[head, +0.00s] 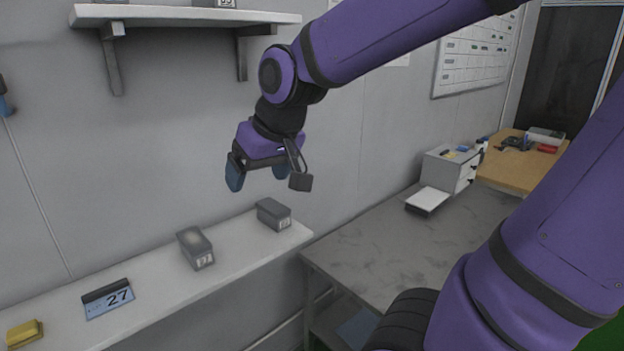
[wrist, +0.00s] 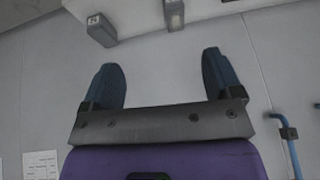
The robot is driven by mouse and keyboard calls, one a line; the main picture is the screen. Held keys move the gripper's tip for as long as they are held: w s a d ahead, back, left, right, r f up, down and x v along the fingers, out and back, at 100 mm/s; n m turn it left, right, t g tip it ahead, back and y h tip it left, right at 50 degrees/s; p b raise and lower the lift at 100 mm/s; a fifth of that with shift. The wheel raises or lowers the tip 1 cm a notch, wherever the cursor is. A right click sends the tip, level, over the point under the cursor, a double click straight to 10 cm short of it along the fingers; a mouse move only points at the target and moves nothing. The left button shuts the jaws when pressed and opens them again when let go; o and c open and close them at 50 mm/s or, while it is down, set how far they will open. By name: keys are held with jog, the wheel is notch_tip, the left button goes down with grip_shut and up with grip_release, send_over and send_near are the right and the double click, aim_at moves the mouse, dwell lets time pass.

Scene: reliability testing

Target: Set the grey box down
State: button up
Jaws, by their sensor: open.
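Two grey boxes stand on the white lower shelf in the head view: one (head: 195,248) near the middle with a number label on its front, and one (head: 273,214) near the shelf's right end. Both also show at the top of the wrist view, the right-end one (wrist: 101,30) at left and the middle one (wrist: 174,13) at right. My gripper (head: 258,176) is open and empty, in the air above these boxes and apart from them. In the wrist view nothing is between its fingers (wrist: 161,72).
An upper shelf (head: 185,15) is on the wall above. A grey table (head: 400,245) at right has a white drawer box (head: 450,168) and a largely clear top.

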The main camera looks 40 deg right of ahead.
jog(key=s+d+r+h, duration=0.1)
jog(key=s+r, duration=0.1)
jog(key=s, duration=1)
